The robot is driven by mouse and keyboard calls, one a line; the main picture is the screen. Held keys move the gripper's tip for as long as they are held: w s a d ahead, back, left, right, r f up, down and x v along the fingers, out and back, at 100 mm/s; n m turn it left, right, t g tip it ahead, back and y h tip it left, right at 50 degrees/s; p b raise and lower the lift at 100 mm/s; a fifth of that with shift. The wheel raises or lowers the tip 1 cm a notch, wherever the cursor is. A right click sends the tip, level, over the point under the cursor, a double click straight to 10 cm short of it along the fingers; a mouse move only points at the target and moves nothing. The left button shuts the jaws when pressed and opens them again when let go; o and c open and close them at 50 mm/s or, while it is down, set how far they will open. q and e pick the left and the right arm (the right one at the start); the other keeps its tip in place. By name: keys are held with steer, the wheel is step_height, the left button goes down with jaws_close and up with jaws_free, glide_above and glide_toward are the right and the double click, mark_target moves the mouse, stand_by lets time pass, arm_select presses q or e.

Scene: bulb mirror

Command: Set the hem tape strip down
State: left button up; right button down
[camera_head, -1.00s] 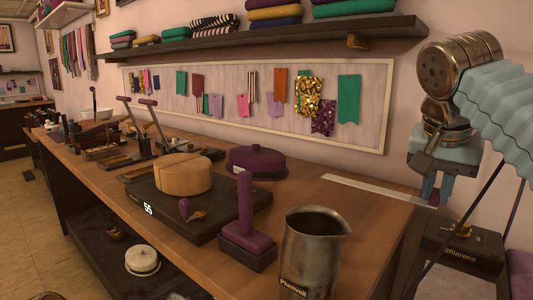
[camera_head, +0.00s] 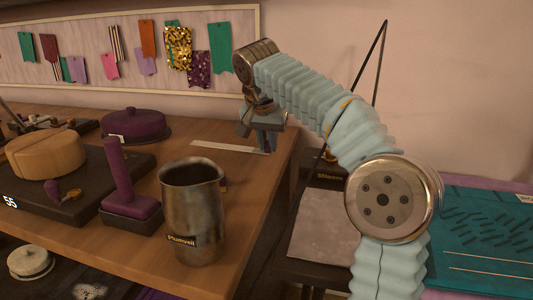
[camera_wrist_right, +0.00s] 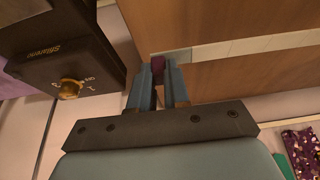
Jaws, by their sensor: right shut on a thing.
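The hem tape strip (camera_head: 228,147) is a long, thin, pale band at the back right of the wooden table, level with the tabletop. It also shows in the wrist view (camera_wrist_right: 250,43), running right from the jaws. My right gripper (camera_head: 266,147) points down at its right end, near the table's right edge. My left gripper is out of view.
A metal pitcher (camera_head: 192,215), a purple upright-handled tool (camera_head: 120,175) and a round purple lidded thing (camera_head: 133,122) stand left of the strip. A dark box with a brass knob (camera_wrist_right: 72,87) is beyond the table's right edge. A teal mat (camera_head: 490,225) lies far right. Bare wood surrounds the strip.

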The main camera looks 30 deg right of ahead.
steer(key=shift+w+f, duration=0.15)
steer(key=shift+f, duration=0.8)
steer(key=shift+w+f, duration=0.15)
steer(key=shift+f, duration=0.8)
steer(key=shift+f, duration=0.15)
steer(key=c, duration=1.1)
jaws_free()
steer(key=v, duration=1.2)
steer(key=shift+r, duration=0.2)
steer(key=shift+d, duration=0.1)
